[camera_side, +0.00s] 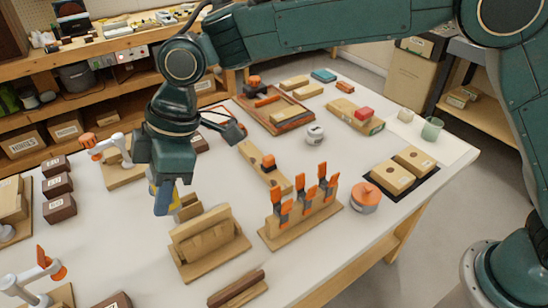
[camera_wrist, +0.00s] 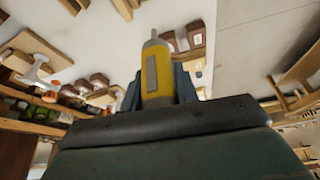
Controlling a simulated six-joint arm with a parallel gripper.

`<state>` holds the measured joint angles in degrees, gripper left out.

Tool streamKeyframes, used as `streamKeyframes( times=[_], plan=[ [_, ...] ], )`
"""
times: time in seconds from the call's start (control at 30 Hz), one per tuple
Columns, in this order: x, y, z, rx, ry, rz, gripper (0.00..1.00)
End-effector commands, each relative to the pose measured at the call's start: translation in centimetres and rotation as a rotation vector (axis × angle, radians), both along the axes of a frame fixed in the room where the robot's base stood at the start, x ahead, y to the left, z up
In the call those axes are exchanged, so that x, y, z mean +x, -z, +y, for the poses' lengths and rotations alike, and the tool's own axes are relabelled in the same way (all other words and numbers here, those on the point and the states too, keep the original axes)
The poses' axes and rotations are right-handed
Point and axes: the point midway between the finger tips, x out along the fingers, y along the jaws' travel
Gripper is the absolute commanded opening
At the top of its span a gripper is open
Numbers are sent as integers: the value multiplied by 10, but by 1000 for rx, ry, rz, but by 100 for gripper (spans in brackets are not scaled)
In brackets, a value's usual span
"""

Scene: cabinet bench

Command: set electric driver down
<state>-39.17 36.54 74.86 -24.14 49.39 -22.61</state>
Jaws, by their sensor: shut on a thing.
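The electric driver (camera_wrist: 158,72) is yellow with a grey tip and a grey strip along its body. In the wrist view it sits between the two dark fingers of my gripper (camera_wrist: 158,92), which is shut on it. In the side view only a small yellow part of the driver (camera_side: 152,196) shows beside the blue fingertip of my gripper (camera_side: 163,200); the rest is hidden. My gripper points down over the left half of the white bench (camera_side: 130,235), behind and left of a wooden cradle-like stand (camera_side: 208,243). I cannot tell whether the driver touches anything.
A wooden rack (camera_side: 300,215) with several orange-handled tools stands right of the stand. Dark brown blocks (camera_side: 58,185) line the left side. An orange-capped round container (camera_side: 366,198) and a black mat with boxes (camera_side: 385,182) are at right. Bare bench lies left of my gripper.

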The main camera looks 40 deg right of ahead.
Motion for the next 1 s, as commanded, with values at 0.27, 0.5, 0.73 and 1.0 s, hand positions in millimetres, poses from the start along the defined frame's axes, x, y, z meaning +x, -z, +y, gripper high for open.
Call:
streamKeyframes(
  times=[0.27,0.5,0.73,1.0],
  plan=[
    [64,-2,-88,4,200,-1,0],
    [104,-3,-172,3,373,0,0],
    [129,-4,-257,4,541,0,0],
    [141,-4,-358,3,740,-1,0]
  ],
)
